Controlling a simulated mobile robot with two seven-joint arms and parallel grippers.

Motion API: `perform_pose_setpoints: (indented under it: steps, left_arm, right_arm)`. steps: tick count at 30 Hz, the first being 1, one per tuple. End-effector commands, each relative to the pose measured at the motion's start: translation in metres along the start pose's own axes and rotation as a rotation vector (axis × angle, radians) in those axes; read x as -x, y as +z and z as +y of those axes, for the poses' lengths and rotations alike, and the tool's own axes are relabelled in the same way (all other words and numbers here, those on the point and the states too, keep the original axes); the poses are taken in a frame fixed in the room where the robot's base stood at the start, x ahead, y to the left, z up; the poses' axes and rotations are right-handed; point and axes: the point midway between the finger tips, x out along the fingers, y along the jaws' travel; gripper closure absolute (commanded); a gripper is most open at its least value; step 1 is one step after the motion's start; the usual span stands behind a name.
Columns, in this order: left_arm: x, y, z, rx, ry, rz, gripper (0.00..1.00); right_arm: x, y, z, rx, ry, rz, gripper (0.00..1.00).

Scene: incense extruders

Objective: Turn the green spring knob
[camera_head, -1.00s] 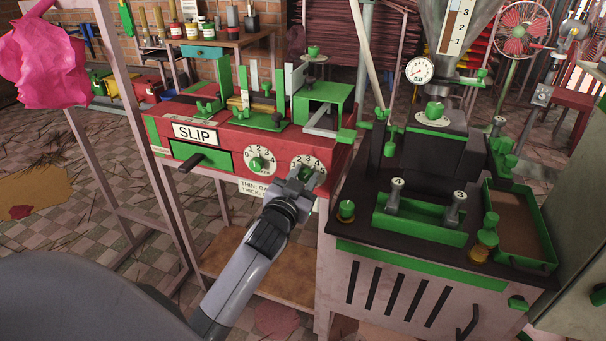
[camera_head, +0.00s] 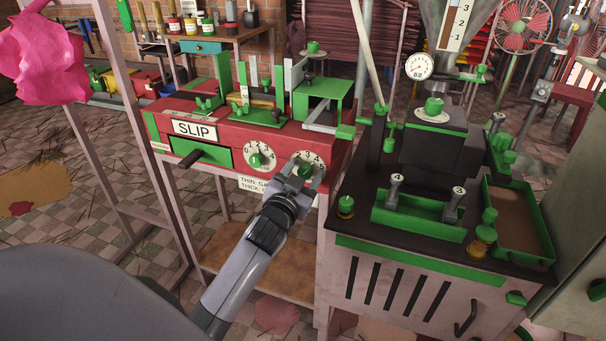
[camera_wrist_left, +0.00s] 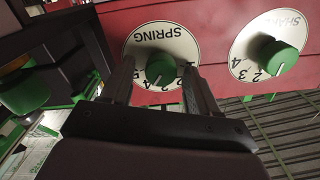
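The green spring knob (camera_wrist_left: 160,68) sits on a white round dial marked SPRING (camera_wrist_left: 165,38), upside down in the left wrist view. In the head view the knob (camera_head: 305,171) is on the right-hand dial of the red SLIP machine's front. My left gripper (camera_wrist_left: 158,72) is open, with one finger on each side of the knob. Small gaps show between the fingers and the knob, so it is not gripped. In the head view my left gripper (camera_head: 304,178) covers the lower part of the dial. My right gripper is not in view.
A second dial with a green knob (camera_head: 255,160) is to the left on the same red front. A green drawer (camera_head: 203,155) with a dark handle juts out farther left. The dark-topped extruder machine (camera_head: 350,225) stands close on the right.

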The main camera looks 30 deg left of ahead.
Motion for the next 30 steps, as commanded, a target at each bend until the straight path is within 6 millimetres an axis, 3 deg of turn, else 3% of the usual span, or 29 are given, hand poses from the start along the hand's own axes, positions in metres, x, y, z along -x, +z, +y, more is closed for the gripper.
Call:
perform_pose_setpoints:
  steps: [5,18,30]
  left_arm:
    - [0.011,0.000,0.000,0.002,0.001,-0.001,0.40]
    - [0.066,0.000,0.000,0.001,0.000,-0.002,0.40]
    - [0.071,0.000,0.000,0.000,0.000,0.000,0.40]
  right_arm:
    - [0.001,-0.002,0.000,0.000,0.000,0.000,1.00]
    - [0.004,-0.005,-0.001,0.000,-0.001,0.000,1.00]
    - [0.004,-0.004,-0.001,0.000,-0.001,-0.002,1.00]
